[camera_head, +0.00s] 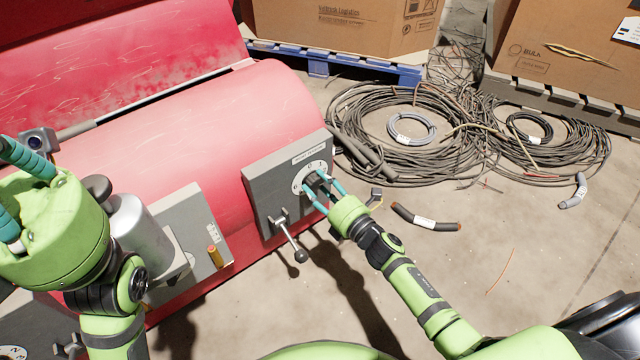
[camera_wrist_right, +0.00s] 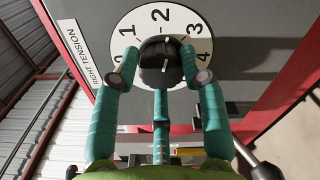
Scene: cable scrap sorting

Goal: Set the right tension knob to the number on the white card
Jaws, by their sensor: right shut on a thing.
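The right tension knob (camera_wrist_right: 160,54) is dark and round, on a white dial (camera_wrist_right: 127,48) numbered 0 to 4. The 2 is at the top of the dial in the wrist view. A short pale mark shows on the knob, but I cannot tell which number it indicates. My right gripper (camera_head: 322,185) has its teal fingers shut around the knob on the grey panel (camera_head: 262,178). A white sheet (camera_head: 627,30) on a carton is cut off at the right edge; I cannot read a number on it. My left gripper (camera_head: 18,195) is open and empty at the left.
A lever with a black ball (camera_head: 300,256) sticks out below the dial. Another grey panel (camera_head: 190,215) sits left on the red machine (camera_head: 190,130). Cable coils (camera_head: 400,160) and loose scraps (camera_head: 425,218) lie on the floor. Cartons (camera_head: 340,25) on pallets stand behind.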

